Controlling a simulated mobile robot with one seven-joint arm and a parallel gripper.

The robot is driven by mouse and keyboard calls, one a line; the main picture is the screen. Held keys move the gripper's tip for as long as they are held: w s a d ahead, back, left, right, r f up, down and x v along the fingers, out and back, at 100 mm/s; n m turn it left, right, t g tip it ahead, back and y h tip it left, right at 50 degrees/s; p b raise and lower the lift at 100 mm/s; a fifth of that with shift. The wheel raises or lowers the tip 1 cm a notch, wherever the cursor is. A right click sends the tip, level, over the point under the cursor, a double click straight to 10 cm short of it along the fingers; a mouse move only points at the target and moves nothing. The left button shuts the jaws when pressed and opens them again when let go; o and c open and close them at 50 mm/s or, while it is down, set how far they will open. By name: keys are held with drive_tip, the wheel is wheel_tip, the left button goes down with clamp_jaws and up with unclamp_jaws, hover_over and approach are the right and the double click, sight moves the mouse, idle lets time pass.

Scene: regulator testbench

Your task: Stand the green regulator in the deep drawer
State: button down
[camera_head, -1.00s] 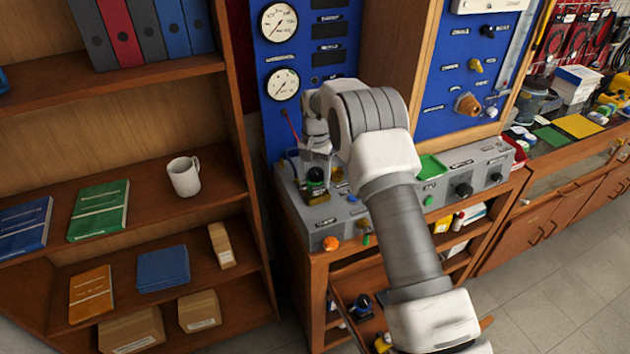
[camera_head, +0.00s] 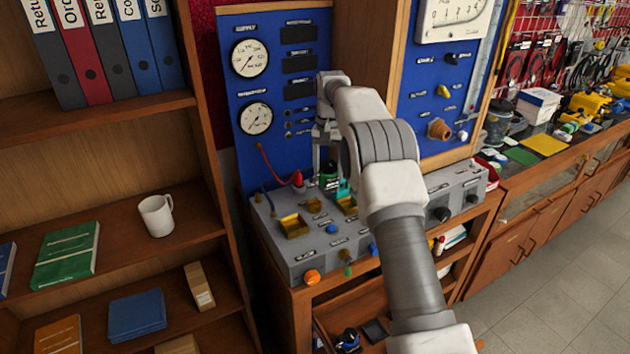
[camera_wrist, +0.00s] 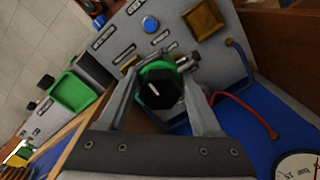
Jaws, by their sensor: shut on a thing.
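The green regulator (camera_head: 328,182), with a black knob and a green collar, is between the fingers of my gripper (camera_head: 327,165) over the grey bench console. In the wrist view the regulator (camera_wrist: 160,85) shows from its knob end, with my gripper's two fingers (camera_wrist: 165,95) shut on its sides. Its lower end is hidden. An open drawer (camera_head: 318,335) shows under the bench at the bottom of the head view, partly hidden by my arm. A blue-and-black part (camera_head: 347,340) lies in it.
The console (camera_head: 320,255) carries yellow trays (camera_head: 293,225), knobs and a red hose (camera_head: 272,165) near the gripper. A blue gauge panel (camera_head: 275,100) stands behind. A shelf (camera_head: 170,245) is at left; a cluttered counter (camera_head: 530,180) is at right.

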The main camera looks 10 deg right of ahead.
drive_tip(key=shift+w+d+r, duration=0.2)
drive_tip(key=shift+d+r, duration=0.2)
drive_tip(key=shift+d, duration=0.15)
